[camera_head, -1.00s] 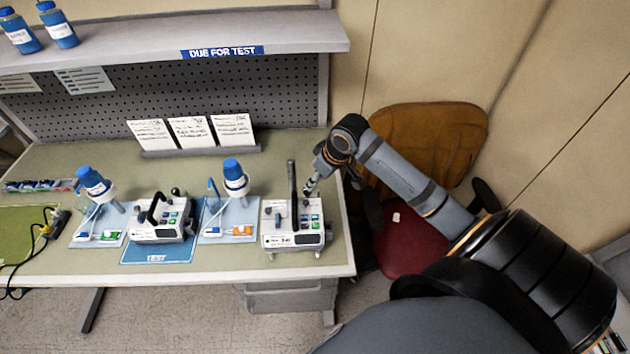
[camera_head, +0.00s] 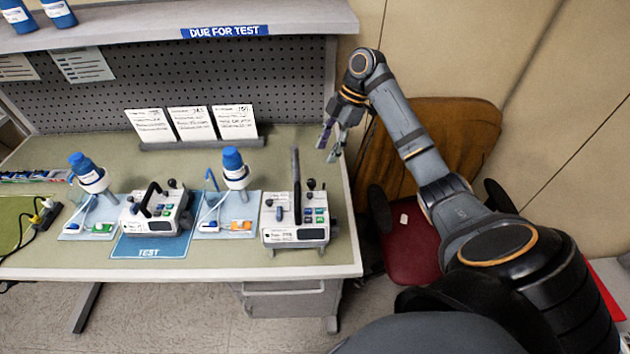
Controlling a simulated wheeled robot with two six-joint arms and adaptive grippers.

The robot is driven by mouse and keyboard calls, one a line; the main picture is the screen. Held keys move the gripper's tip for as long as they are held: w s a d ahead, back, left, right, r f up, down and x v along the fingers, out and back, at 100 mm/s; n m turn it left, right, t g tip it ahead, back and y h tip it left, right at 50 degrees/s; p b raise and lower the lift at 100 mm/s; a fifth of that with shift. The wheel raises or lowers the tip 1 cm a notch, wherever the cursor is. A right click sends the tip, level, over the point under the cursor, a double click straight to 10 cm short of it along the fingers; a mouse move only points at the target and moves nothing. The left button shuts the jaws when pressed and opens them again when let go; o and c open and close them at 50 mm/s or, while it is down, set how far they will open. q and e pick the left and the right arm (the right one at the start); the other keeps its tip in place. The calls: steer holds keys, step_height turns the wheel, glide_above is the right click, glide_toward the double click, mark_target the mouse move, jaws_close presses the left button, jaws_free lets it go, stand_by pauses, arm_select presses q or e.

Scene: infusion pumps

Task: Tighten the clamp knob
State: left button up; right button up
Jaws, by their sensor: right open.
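A white infusion pump (camera_head: 295,234) stands on the bench near its right end, with an upright dark bar (camera_head: 295,170) behind its panel. Small dark knobs, one of them a black knob (camera_head: 311,184), stick up at its top; I cannot tell which is the clamp knob. A second white pump (camera_head: 152,222) with a black handle stands on the blue TEST mat (camera_head: 150,252). My right gripper (camera_head: 328,153) is open and empty, above and behind the right pump, near the bench's right edge, apart from the knobs. My left gripper is not in view.
White cards (camera_head: 190,122) stand at the back below a pegboard. A shelf (camera_head: 290,30) overhangs the bench. A red-seated chair (camera_head: 415,245) stands right of the bench.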

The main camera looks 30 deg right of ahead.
mark_target(313, 181)
steer(key=x, duration=0.9)
steer(key=shift+f, duration=0.1)
steer(key=shift+a+f, duration=0.2)
steer(key=shift+f, duration=0.4)
steer(key=shift+c, duration=0.3)
steer(key=shift+p, duration=0.3)
jaws_close()
